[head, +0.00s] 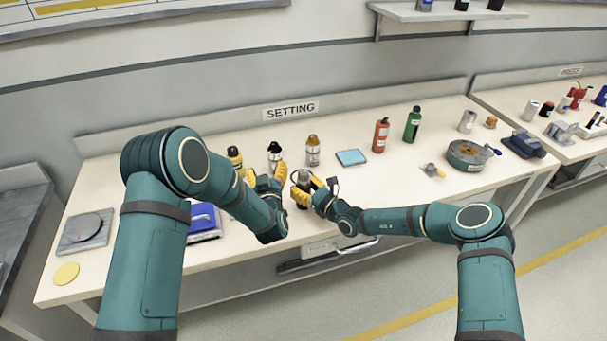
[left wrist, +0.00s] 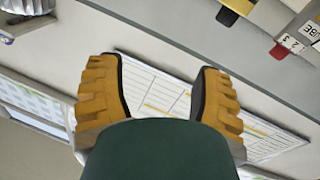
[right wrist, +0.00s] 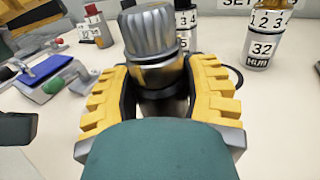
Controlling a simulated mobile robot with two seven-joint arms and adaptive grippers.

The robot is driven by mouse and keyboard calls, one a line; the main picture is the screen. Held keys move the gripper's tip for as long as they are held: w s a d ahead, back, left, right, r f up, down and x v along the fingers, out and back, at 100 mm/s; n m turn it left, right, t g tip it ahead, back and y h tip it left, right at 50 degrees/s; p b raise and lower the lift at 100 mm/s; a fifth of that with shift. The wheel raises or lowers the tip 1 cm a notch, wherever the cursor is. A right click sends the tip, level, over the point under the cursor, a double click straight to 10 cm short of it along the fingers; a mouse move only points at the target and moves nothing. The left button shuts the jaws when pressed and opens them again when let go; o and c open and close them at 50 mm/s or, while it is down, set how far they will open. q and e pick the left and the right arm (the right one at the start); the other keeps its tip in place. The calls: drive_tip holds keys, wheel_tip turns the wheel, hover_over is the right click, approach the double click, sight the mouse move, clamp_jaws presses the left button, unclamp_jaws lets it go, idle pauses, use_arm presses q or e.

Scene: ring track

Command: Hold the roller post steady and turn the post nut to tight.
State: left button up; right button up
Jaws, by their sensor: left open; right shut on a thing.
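The roller post (right wrist: 158,78) is a metal cylinder on a dark base, standing upright near the front of the table. The post nut (right wrist: 147,32) is the ribbed silver cap on its top. The post also shows in the head view (head: 303,178), partly covered by my gripper. My right gripper (head: 304,190) is shut on the post below the nut, a yellow finger at each side. My left gripper (head: 265,178) is open and empty, just left of the post. A ribbed silver part, likely the nut, shows at the left wrist view's corner (left wrist: 26,6). Whether the nut is tight cannot be seen.
Several labelled bottles stand behind, including an orange-capped one (head: 313,152). A blue-topped box (head: 203,219) is left, near my left arm.

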sight(301, 178)
use_arm(q)
drive_tip(key=s+d+f+m+g+h, duration=0.25)
drive_tip(key=s+d+m+h, duration=0.25)
drive_tip(key=s+m+h, duration=0.45)
drive_tip(key=shift+h, duration=0.65)
drive_tip(key=x, duration=1.2)
drive_tip(key=shift+w+a, duration=0.1)
drive_tip(key=shift+w, duration=0.4)
drive_tip(key=shift+f, duration=0.1)
clamp_jaws()
